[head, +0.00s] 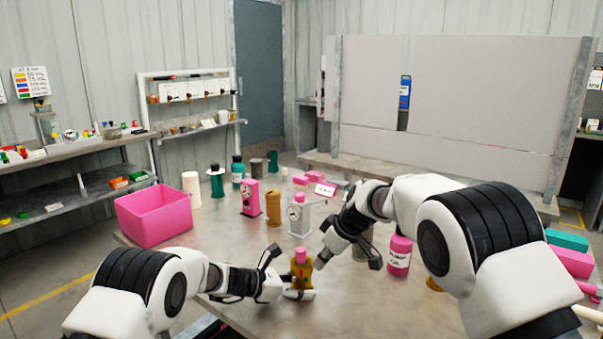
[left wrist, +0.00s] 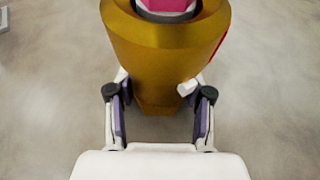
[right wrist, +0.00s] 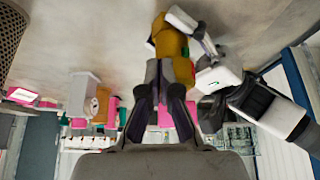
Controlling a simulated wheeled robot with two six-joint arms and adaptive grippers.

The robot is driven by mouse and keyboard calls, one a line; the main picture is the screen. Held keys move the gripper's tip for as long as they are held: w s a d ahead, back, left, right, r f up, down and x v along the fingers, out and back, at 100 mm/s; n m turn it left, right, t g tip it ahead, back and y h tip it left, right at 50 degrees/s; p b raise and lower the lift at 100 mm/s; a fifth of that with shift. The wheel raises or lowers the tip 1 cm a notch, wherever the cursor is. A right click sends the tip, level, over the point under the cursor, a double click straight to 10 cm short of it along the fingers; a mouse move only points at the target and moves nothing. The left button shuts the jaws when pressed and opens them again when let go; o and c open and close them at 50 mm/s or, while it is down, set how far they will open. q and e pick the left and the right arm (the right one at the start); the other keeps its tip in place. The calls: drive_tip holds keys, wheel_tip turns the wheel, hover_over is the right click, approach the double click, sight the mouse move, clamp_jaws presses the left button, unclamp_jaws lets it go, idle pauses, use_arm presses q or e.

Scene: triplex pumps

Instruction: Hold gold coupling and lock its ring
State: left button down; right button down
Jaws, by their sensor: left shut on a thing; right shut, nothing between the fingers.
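The gold coupling (head: 301,272) stands upright near the table's front edge, with a pink top. My left gripper (head: 296,293) is shut on its lower body from the left. The left wrist view shows the gold coupling (left wrist: 165,50) between both fingers, with a dark ring and pink part at its top and a red piece on its right side. My right gripper (head: 321,262) is shut and empty, just right of the coupling's upper part. In the right wrist view, the shut fingers (right wrist: 160,72) overlap the coupling (right wrist: 170,42); whether they touch is unclear.
A pink bin (head: 153,215) stands at the table's left. A pink gauge pump (head: 251,198), an orange cylinder (head: 273,208) and a white gauge pump (head: 299,215) stand behind the coupling. A pink bottle (head: 399,256) stands right of my right gripper.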

wheel_tip(320, 180, up, 6)
drive_tip(key=shift+d, duration=0.35)
idle(0.4)
drive_tip(key=shift+s, duration=0.15)
use_arm(q)
drive_tip(key=shift+s, duration=0.1)
use_arm(e)
wheel_tip(320, 180, down, 6)
drive_tip(key=s+a, duration=0.1)
drive_tip(key=s, duration=0.1)
drive_tip(key=shift+s+a, duration=0.15)
drive_tip(key=shift+a, duration=0.2)
